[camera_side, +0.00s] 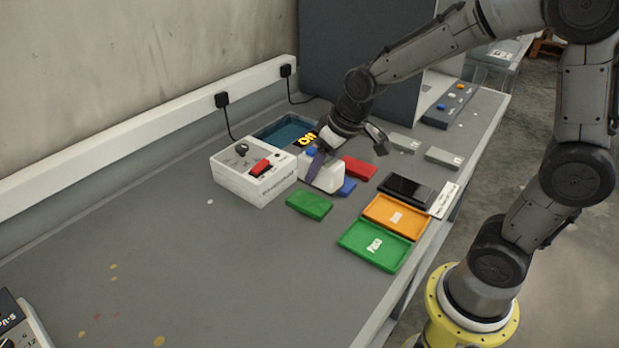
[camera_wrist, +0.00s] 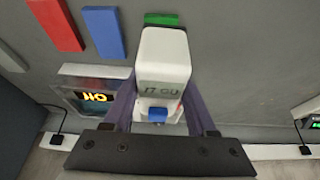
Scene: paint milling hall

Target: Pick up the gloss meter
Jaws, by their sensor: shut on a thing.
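The gloss meter, as I take it, is a white block-shaped device (camera_side: 324,176) with a blue button on top. In the wrist view the white body (camera_wrist: 163,62) fills the middle, with dark lettering on it and the blue button (camera_wrist: 157,115) toward me. My gripper (camera_side: 317,165) is shut on it, with a purplish finger on each side, also seen in the wrist view (camera_wrist: 158,92). Its underside is hidden, so I cannot tell whether it touches the bench.
A white box with a red switch (camera_side: 262,168) stands close left. Red (camera_side: 360,168), blue (camera_side: 347,187) and green (camera_side: 309,204) plates lie around the meter. An orange tray (camera_side: 372,210) and a green tray (camera_side: 350,243) sit front right. The bench's left part is mostly clear.

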